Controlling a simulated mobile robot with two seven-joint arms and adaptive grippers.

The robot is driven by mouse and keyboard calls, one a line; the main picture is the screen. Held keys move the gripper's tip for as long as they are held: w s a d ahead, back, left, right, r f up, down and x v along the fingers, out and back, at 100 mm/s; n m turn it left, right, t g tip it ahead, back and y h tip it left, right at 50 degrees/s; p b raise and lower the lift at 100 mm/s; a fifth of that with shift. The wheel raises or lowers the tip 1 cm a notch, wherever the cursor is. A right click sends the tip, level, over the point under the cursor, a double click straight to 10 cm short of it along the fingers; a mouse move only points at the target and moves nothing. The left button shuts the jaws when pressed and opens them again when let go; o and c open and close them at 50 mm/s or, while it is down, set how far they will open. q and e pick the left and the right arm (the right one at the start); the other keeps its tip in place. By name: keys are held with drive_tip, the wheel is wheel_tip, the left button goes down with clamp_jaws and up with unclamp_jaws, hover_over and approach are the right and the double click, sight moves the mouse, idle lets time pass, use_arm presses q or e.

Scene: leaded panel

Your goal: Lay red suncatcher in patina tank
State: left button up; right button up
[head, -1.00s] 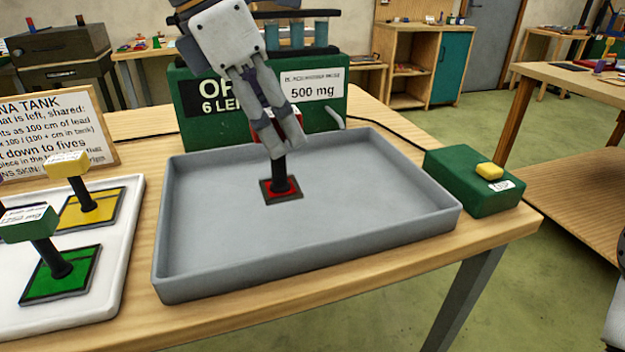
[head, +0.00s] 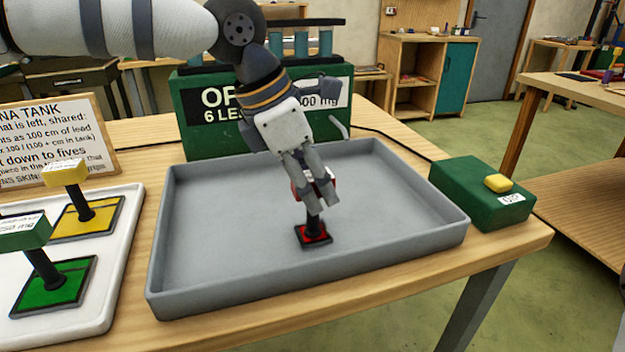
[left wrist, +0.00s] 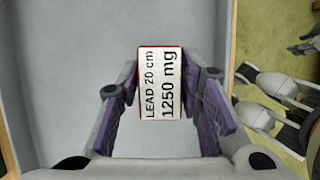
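The red suncatcher (head: 313,235) has a dark-framed red square base, a black stem and a red-edged block on top. My left gripper (head: 318,192) is shut on that top block and holds the piece upright inside the patina tank (head: 225,235), right of its middle. I cannot tell whether the base touches the tank floor. In the left wrist view the block's white label (left wrist: 160,84) reads "LEAD 20 cm 1250 mg", between the purple finger pads. The tank is a shallow grey tray with no other piece in it.
A white tray (head: 112,285) at left holds a yellow suncatcher (head: 88,215) and a green suncatcher (head: 55,285). A green box with a yellow button (head: 497,183) stands right of the tank. A green sign unit (head: 195,115) stands behind it, a text board (head: 50,140) at left.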

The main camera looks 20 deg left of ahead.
use_arm(q)
drive_tip(key=shift+o, duration=0.6)
drive_tip(key=shift+r, duration=0.1)
drive_tip(key=v, duration=1.2)
drive_tip(key=shift+p, duration=0.4)
